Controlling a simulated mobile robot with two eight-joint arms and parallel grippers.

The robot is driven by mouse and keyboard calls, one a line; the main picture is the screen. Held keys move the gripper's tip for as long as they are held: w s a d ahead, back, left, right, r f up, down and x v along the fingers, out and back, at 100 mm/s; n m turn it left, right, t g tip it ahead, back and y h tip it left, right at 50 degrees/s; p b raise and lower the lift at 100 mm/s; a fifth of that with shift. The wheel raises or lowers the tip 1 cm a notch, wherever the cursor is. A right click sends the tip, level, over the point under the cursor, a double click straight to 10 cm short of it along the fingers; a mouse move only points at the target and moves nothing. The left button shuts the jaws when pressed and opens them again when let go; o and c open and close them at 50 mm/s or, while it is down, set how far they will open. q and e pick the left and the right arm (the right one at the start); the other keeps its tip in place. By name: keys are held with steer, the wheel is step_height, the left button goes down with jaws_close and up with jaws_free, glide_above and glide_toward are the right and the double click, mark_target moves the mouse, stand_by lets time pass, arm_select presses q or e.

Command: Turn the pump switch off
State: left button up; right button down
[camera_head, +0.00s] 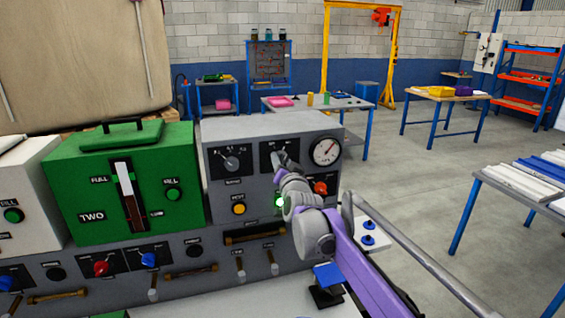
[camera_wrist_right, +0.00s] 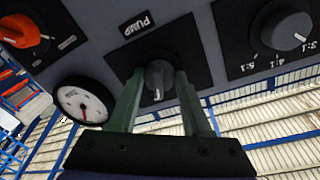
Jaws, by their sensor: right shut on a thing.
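The pump switch (camera_wrist_right: 158,80) is a small grey knob on a black plate, with a PUMP label beside it in the right wrist view. My right gripper (camera_wrist_right: 160,84) has its two green fingers on either side of this knob and is shut on it. In the head view the gripper (camera_head: 279,163) reaches the black switch plate (camera_head: 266,153) on the grey control box (camera_head: 215,138), and the knob itself is hidden behind it. The exact knob position is hard to read. My left gripper is not in view.
A round pressure gauge (camera_head: 325,151), an orange-red knob (camera_head: 320,187), a ratio dial (camera_head: 231,163) and a yellow button (camera_head: 239,208) surround the switch. A green tank unit (camera_head: 90,190) stands left of the box. Open floor (camera_head: 400,190) lies to the right.

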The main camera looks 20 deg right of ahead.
steer(key=n+p, duration=0.1)
steer(key=n, duration=0.4)
steer(key=shift+d+n, duration=0.1)
steer(key=shift+n, duration=0.2)
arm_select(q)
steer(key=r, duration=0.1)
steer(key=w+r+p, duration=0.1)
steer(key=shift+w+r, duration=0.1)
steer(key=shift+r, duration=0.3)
arm_select(e)
steer(key=n, duration=0.5)
steer(key=shift+f+t+y, duration=0.1)
steer(key=shift+t+y, duration=0.3)
steer(key=shift+n, duration=0.3)
steer(key=shift+c, duration=1.8)
jaws_free()
steer(key=shift+s, duration=0.1)
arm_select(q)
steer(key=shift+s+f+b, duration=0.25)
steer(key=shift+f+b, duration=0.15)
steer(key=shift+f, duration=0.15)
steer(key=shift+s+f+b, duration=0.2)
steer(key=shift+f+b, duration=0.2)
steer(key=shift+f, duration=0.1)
arm_select(e)
steer(key=s+f, duration=0.1)
steer(key=s, duration=0.9)
steer(key=shift+s, duration=0.3)
steer(key=shift+f, duration=0.1)
